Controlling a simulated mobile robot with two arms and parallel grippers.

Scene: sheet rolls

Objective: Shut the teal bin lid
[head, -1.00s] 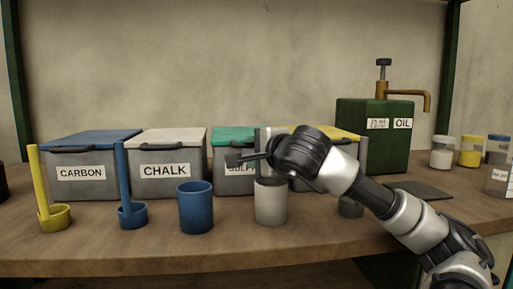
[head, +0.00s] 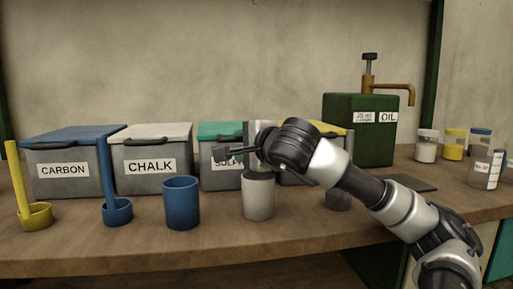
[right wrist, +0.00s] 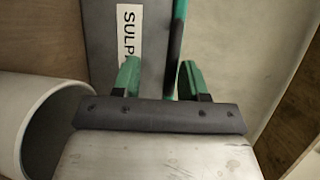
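The teal lid (head: 217,130) tops the grey bin (head: 210,177) with a partly hidden label starting "SULP". It looks about level with the lids beside it; a small gap cannot be told. My right gripper (head: 229,152) is at the bin's upper front, hiding part of the label and lid. In the right wrist view its two fingers (right wrist: 158,80) stand apart, with the teal lid's edge and dark handle (right wrist: 176,35) between them, nearer the right finger. Contact cannot be told. My left gripper is not in view.
A grey cup (head: 258,198) stands just below my right gripper, with a blue cup (head: 181,204) left of it. The chalk bin (head: 152,180) is left of the teal-lidded bin; a yellow-lidded bin (head: 327,127) is right, largely behind my arm. A green oil can (head: 352,140) stands farther right.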

